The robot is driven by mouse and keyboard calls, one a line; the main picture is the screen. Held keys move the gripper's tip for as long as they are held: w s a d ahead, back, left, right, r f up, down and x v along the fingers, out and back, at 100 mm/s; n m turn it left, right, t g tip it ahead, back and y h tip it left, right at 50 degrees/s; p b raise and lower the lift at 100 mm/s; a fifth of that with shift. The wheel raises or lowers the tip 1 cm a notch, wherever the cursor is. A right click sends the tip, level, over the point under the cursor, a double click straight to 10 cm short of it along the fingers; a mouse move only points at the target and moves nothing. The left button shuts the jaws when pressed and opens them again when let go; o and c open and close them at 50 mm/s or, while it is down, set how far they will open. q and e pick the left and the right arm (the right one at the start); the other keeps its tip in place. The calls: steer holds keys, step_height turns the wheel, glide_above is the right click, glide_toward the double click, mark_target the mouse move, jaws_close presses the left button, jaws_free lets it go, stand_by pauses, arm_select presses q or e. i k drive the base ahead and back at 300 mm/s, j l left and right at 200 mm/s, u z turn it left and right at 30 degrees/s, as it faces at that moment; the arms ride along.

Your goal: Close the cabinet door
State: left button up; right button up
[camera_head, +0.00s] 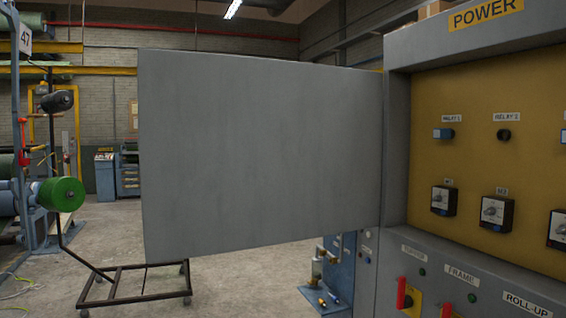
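The cabinet door (262,155) is a flat grey panel. It stands wide open, hinged at the left edge of the cabinet (396,140) and swung out to the left. The cabinet's yellow inner panel (475,145) is exposed, with relays and dials on it and a "POWER" label above. No handle shows on the face of the door that I see. Neither of my grippers shows in the camera_head view.
Below the yellow panel, a grey control section (440,285) carries red switches (404,293). A dark wheeled frame (135,290) stands on the floor under the door. A machine with a green roll (60,194) is at the left. Concrete floor lies open between them.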

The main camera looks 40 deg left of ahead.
mark_target(236, 153)
steer(key=i+j+u, duration=0.1)
steer(key=j+u, duration=0.35)
steer(key=i+j+u, duration=0.15)
steer(key=j+u, duration=0.15)
steer(key=u, duration=0.15)
steer(key=i+j+u, duration=0.2)
steer(key=u, duration=0.25)
steer(key=i+j+u, duration=0.25)
steer(key=u, duration=0.2)
steer(key=i+j+u, duration=0.15)
steer(key=u, duration=0.3)
steer(key=i+z, duration=0.5)
steer(key=i+j+z, duration=0.3)
steer(key=i+z, duration=0.15)
steer(key=i+j+z, duration=0.15)
steer(key=z, duration=0.35)
steer(key=i+j+z, duration=0.2)
steer(key=z, duration=0.25)
steer(key=i+j+z, duration=0.15)
steer(key=j+z, duration=0.15)
steer(key=z, duration=0.2)
steer(key=j+z, duration=0.3)
steer(key=z, duration=0.15)
steer(key=i+j+z, duration=0.1)
steer(key=j+z, duration=0.25)
steer(key=z, duration=0.15)
